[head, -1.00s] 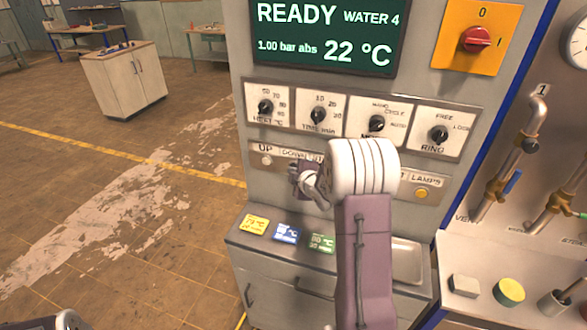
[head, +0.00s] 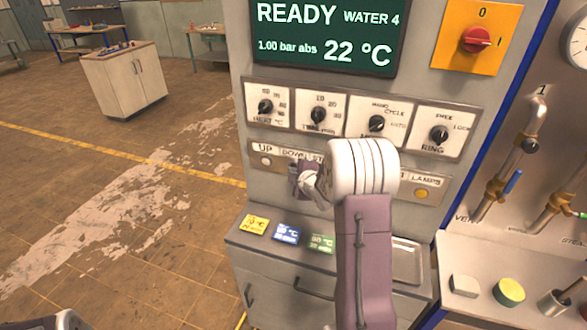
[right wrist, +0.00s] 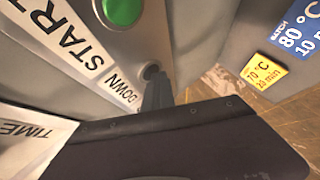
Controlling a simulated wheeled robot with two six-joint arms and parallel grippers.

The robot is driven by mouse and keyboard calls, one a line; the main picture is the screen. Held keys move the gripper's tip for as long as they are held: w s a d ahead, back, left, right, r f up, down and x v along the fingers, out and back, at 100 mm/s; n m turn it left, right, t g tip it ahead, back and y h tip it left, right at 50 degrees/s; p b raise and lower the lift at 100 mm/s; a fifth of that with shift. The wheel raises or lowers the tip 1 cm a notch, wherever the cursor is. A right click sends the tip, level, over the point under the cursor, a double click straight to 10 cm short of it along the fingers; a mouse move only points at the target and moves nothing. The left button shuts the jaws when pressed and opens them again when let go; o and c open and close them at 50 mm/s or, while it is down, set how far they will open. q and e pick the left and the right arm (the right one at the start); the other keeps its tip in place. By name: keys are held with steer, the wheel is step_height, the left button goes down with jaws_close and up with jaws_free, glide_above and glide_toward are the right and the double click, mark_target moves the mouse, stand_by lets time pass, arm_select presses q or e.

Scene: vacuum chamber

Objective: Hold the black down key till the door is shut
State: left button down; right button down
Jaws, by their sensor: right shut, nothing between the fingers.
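The black down key (right wrist: 151,71) sits beside the DOWN label in the right wrist view. In the head view my right gripper hides it. My right gripper (head: 296,180) is shut and empty, in front of the key row on the panel. In the right wrist view its fingertips (right wrist: 154,88) are right at the key; I cannot tell whether they press it. The DOWN label (head: 293,154) is partly covered in the head view. I cannot make out the door.
The display (head: 325,38) reads READY, 1.00 bar abs, 22 °C. A green start button (right wrist: 122,10) is near the down key. Several knobs sit above the key row, and a red switch (head: 477,40) is higher. Coloured cards (head: 286,233) lie on the ledge below.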

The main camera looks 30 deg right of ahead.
steer(key=shift+a, duration=0.1)
steer(key=shift+s+a+b, duration=0.55)
steer(key=shift+b, duration=0.05)
steer(key=shift+s+a+b, duration=1.4)
steer(key=shift+s+a, duration=0.2)
steer(key=shift+a, duration=0.3)
